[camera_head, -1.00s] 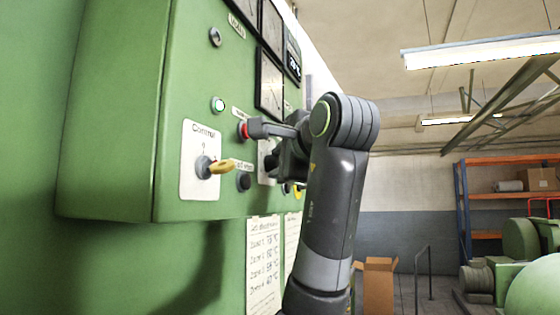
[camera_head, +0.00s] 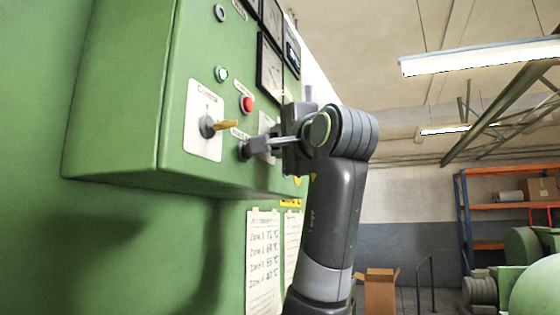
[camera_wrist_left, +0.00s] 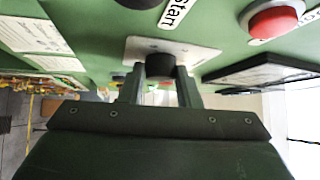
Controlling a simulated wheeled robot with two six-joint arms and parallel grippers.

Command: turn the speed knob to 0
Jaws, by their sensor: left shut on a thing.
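The speed knob (camera_wrist_left: 160,66) is black and round and sits on a white plate (camera_wrist_left: 200,52) on the green panel in the left wrist view. The fingers of my left gripper (camera_wrist_left: 160,78) are on both sides of it and shut on it. The knob's pointer and scale cannot be read. In the head view my left gripper (camera_head: 262,146) reaches the panel from the right and hides the knob; only a bit of its plate (camera_head: 266,120) shows. My right gripper is in neither view.
A red button (camera_head: 247,104) is above my fingers, and a black button (camera_head: 243,151) is beside the fingertips. A yellow-handled switch (camera_head: 222,125) on a white Control plate (camera_head: 204,147) is to the left. Gauges (camera_head: 271,67) are above. Paper sheets (camera_head: 262,254) hang below.

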